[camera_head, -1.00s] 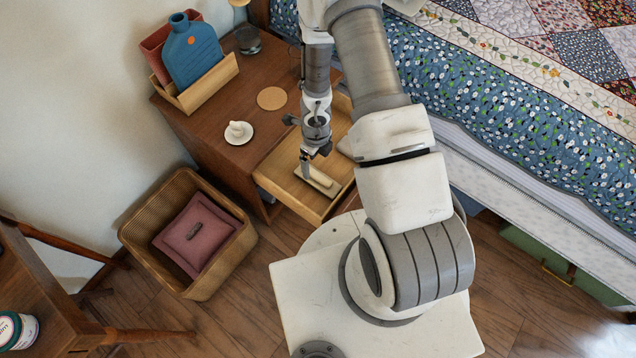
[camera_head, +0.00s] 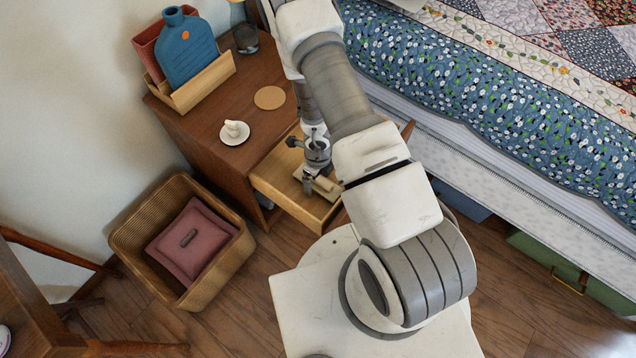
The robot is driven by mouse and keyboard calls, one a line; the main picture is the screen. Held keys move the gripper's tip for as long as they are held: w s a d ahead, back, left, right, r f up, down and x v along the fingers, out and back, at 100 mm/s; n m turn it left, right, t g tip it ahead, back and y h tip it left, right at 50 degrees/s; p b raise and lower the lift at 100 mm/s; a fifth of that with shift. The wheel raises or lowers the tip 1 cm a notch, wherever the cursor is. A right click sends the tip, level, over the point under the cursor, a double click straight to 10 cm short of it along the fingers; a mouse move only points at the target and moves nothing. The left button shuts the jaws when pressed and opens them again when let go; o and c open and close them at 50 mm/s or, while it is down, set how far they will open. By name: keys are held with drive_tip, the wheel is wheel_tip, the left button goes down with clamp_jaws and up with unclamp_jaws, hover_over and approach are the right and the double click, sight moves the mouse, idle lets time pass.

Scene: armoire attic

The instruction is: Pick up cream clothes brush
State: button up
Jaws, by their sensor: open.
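The cream clothes brush (camera_head: 325,184) lies in the open wooden drawer (camera_head: 272,184) of the brown nightstand. It is a small pale block, partly hidden by my gripper. My gripper (camera_head: 307,190) is open and points down into the drawer, at the left end of the brush. Its fingertips are small and partly hidden, so I cannot tell whether they touch the brush or stand around it.
On the nightstand (camera_head: 208,118) are a blue bottle (camera_head: 187,50) in a wooden holder, a glass (camera_head: 246,39), a cork coaster (camera_head: 269,97) and a white saucer (camera_head: 245,137). A wicker basket (camera_head: 222,268) with a pink cushion stands left; the bed (camera_head: 470,110) is right.

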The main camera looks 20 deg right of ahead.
drive_tip(key=c, duration=1.5)
drive_tip(key=shift+c, duration=0.2)
drive_tip(key=shift+r, duration=0.1)
drive_tip(key=shift+w+d+r+p, duration=0.15)
drive_tip(key=shift+d+r+p, duration=0.05)
drive_tip(key=shift+r+p, duration=0.25)
wheel_tip(320, 180, up, 12)
drive_tip(key=f+p, duration=0.1)
drive_tip(key=p, duration=0.6)
drive_tip(key=w+d+p, duration=0.5)
drive_tip(key=w+d, duration=0.6)
drive_tip(key=d, duration=0.4)
drive_tip(key=shift+w+d+f, duration=0.25)
drive_tip(key=shift+d, duration=0.15)
